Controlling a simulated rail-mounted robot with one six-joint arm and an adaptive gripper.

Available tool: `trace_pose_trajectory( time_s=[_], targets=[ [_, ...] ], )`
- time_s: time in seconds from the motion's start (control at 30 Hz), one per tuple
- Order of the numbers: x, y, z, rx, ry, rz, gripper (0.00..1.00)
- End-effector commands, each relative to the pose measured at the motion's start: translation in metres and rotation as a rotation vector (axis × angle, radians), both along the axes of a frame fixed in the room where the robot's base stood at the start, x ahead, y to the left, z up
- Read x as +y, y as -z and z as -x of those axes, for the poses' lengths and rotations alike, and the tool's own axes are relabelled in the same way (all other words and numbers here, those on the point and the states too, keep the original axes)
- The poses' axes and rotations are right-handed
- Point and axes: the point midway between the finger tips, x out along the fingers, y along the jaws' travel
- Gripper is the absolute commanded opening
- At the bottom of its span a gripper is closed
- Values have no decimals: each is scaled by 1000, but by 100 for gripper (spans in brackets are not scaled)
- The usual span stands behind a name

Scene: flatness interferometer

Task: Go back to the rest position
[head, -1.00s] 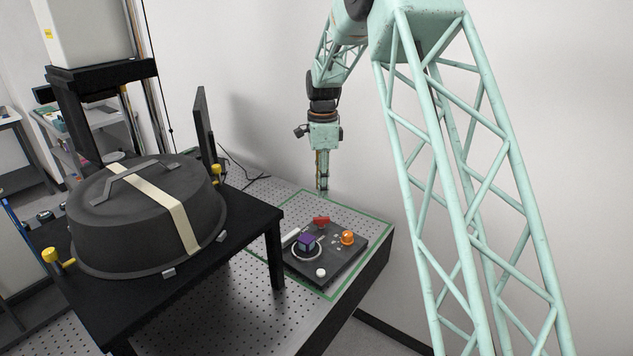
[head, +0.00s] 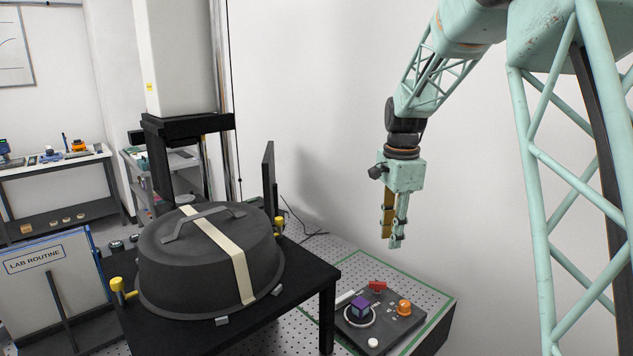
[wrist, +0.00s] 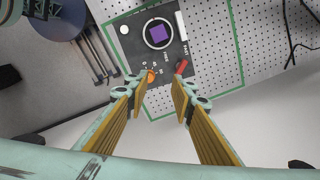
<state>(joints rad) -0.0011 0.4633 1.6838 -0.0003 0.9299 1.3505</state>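My gripper (head: 393,240) hangs pointing down in the head view, in the air above and behind the dark control panel (head: 352,333). In the wrist view my gripper (wrist: 161,90) shows two fingers with tan pads, apart and with nothing between them. The panel (wrist: 139,62) lies beyond the fingertips there, and no contact shows. On the panel are a purple cube-like knob (head: 360,310) in a white ring, an orange knob (head: 404,307), a red switch (head: 377,285) and a white button (head: 373,342).
A black table (head: 329,290) left of the panel carries a large dark lidded dome (head: 175,262) with a cream strip. A thin black upright screen (head: 268,185) stands behind it. The panel sits on a perforated bench top (head: 430,291) within a green outline. Air around my gripper is free.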

Motion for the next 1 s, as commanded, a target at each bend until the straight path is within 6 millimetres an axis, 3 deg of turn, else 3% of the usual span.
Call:
trace_pose_trajectory(
  time_s=[0.4,1.0],
  targets=[
    [0,-49,64,-38,-176,15,23],
    [0,-97,162,-88,-428,48,23]
  ],
)
